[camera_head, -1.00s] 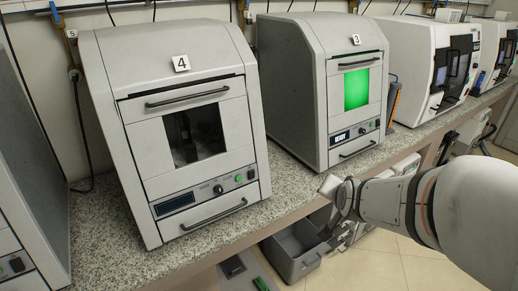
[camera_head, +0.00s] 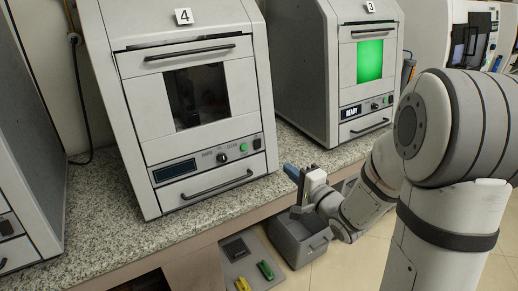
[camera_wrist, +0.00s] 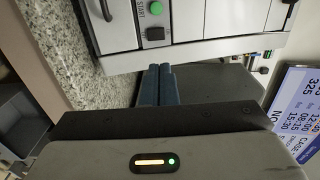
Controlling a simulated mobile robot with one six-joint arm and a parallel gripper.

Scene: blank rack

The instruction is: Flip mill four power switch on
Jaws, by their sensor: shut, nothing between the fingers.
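Mill four (camera_head: 200,80) is the light grey cabinet marked 4 on the counter. Its small display (camera_head: 174,171) is dark. Its panel has a round knob (camera_head: 221,157), a green button (camera_head: 243,147) and a black power switch (camera_head: 257,143) at the right end. In the wrist view the green button (camera_wrist: 156,8) and black switch (camera_wrist: 155,34) show near the top, beyond the fingertips. The switch's on or off position is too small to tell. My gripper (camera_head: 291,172), with blue fingers (camera_wrist: 158,84), is shut and empty, right of and below the switch, apart from it.
Mill 3 (camera_head: 310,70) stands to the right with a lit green window and a READY display. The granite counter (camera_head: 120,240) is bare in front of mill four. A grey bin (camera_head: 300,238) and a tray with green and yellow items lie below the counter edge.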

